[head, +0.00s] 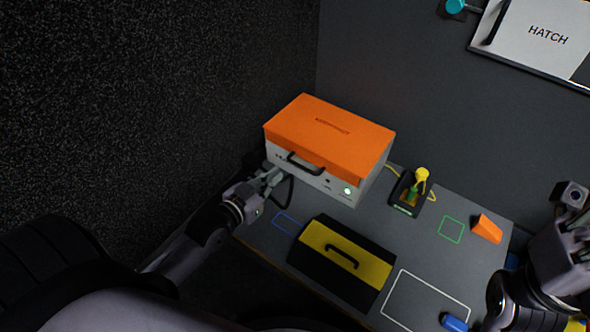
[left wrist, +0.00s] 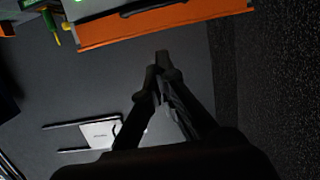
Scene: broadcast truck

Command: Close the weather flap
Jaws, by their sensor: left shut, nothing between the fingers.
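The weather flap is most likely the orange cover (head: 335,135) on the grey-white box (head: 340,188) at the back left of the table. It lies across the top of the box, and its lower edge hangs over the upper front. A dark handle (head: 305,164) sits at that edge. My left gripper (head: 277,176) is shut and empty, beside the box's front left corner. In the left wrist view the shut fingers (left wrist: 158,70) point at the orange cover (left wrist: 165,24), with a gap in the picture. My right gripper (head: 574,215) is at the right edge; its fingers are unclear.
A yellow and black case (head: 345,254) with a handle stands in front of the box. A small dark stand with a yellow-topped item (head: 420,178) is right of it. An orange wedge (head: 487,229) and a blue item (head: 454,322) lie farther right. A HATCH panel (head: 535,40) is on the wall.

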